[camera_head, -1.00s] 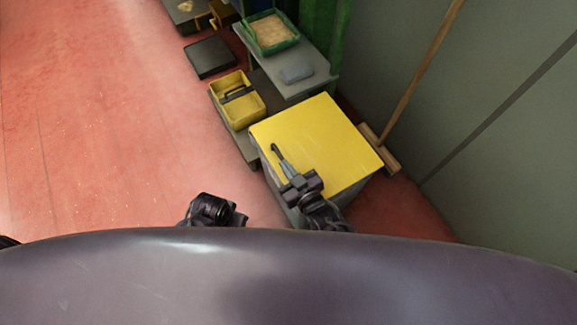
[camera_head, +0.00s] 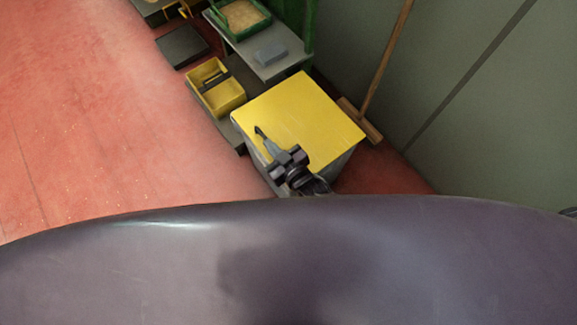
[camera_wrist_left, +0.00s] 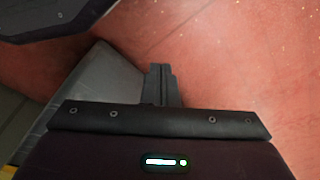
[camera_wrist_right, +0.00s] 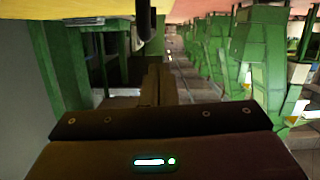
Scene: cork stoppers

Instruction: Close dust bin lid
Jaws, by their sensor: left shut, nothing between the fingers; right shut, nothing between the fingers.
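The dust bin is a grey box (camera_head: 338,172) with a flat yellow lid (camera_head: 310,110) lying across its top in the head view. No gap under the lid shows. My right gripper (camera_head: 260,132) is shut and empty, over the lid's left part; I cannot tell whether it touches. In the right wrist view its shut fingers (camera_wrist_right: 158,84) point away below a yellow surface (camera_wrist_right: 60,8). My left gripper is out of the head view. In the left wrist view its shut, empty fingers (camera_wrist_left: 160,82) are beside a grey panel (camera_wrist_left: 98,85), with red floor ahead.
A yellow open box (camera_head: 217,88) stands just behind the bin. A grey bench (camera_head: 268,57) holds a green tray (camera_head: 240,18). A broom (camera_head: 385,60) leans against the grey wall (camera_head: 450,80) at right. The red floor (camera_head: 90,110) at left is clear.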

